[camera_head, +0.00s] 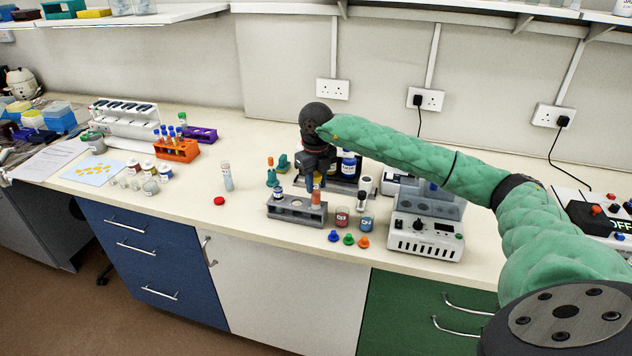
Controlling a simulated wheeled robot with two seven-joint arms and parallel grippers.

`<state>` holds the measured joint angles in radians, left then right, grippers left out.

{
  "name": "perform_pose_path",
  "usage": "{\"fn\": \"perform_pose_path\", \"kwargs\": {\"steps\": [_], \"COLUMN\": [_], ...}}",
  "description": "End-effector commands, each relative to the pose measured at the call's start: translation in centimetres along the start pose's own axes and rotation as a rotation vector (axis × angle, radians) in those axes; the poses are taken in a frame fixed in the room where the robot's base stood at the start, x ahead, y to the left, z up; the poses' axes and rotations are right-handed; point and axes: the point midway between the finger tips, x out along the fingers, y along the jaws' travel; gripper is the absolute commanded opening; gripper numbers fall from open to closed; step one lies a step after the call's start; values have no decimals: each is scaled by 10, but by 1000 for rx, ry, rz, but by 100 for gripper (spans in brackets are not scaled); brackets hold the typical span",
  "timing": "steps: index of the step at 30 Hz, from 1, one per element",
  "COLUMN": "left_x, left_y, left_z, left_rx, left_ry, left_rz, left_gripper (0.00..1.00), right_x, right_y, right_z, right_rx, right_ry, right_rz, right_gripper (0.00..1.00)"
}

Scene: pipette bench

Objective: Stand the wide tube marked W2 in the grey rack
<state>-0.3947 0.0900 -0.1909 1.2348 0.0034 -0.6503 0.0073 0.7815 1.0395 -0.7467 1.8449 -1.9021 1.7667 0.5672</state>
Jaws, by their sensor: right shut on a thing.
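The grey rack (297,212) stands near the counter's front edge, left of the white device. My right gripper (317,182) points down over the rack's right part. It is shut on a tube with an orange-pink body (316,198), whose lower end is at the rack's right end. I cannot tell whether the tube is seated in a hole or just above it. Its marking is too small to read, so I cannot confirm W2. My left gripper is not in view.
A pale blue tube (227,177) stands left of the rack, near a red cap (219,201). A white device (427,236) stands further right. An orange rack (177,151) is back left.

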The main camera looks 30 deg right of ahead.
Motion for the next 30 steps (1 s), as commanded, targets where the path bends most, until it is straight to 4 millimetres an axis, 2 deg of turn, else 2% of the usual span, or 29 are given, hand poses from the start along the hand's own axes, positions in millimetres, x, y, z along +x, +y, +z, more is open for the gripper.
{"fn": "perform_pose_path", "kwargs": {"steps": [15,30], "left_x": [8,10], "left_y": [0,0], "left_z": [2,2], "left_rx": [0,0], "left_ry": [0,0], "left_rz": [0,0], "left_gripper": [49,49], "right_x": [11,13], "right_y": [0,0], "right_z": [0,0], "right_rx": [0,0], "right_ry": [0,0], "right_rz": [0,0], "right_gripper": [10,10]}}
